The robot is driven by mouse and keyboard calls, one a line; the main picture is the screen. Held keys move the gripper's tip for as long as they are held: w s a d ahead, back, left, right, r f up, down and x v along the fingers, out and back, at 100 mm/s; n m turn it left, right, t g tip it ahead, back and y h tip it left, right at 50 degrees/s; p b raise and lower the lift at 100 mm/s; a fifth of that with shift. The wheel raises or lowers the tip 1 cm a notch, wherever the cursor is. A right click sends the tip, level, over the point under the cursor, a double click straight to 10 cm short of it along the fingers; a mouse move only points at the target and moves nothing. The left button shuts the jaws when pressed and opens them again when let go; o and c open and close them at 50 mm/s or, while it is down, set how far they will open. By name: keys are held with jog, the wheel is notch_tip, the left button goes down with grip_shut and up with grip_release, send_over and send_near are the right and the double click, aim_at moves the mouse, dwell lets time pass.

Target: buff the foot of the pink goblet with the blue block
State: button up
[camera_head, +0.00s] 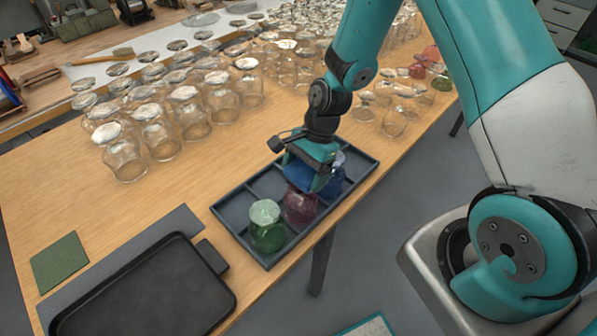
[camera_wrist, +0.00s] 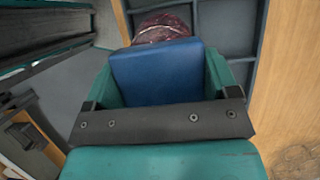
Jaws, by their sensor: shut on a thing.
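My gripper (camera_head: 314,172) is shut on the blue block (camera_head: 297,174), which also fills the middle of the wrist view (camera_wrist: 156,72) between the teal fingers. The pink goblet (camera_head: 299,209) stands in a compartment of the dark tray, just below the block in the head view. It looks upside down, with its foot up. In the wrist view the dark pink goblet (camera_wrist: 161,24) shows just beyond the block's far edge. The block and gripper hide part of the foot. I cannot tell whether the block touches it.
The dark divided tray (camera_head: 233,219) also holds a green goblet (camera_head: 268,228) at the front and a blue goblet (camera_head: 336,166) behind. Clear glasses (camera_head: 155,132) stand in rows further back. A black tray (camera_head: 150,295) and green pad (camera_head: 60,263) lie front left.

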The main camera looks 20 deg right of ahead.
jog(key=shift+w+d, duration=0.3)
jog(key=shift+d, duration=0.45)
jog(key=shift+w+d+r+p, duration=0.1)
jog(key=shift+d+r+p, duration=0.15)
jog(key=shift+p, duration=0.2)
notch_tip(320, 180, up, 3)
jog(key=shift+f+p, duration=0.2)
jog(key=shift+p, duration=0.55)
notch_tip(320, 180, up, 5)
jog(key=p, duration=0.4)
jog(key=shift+p, duration=0.35)
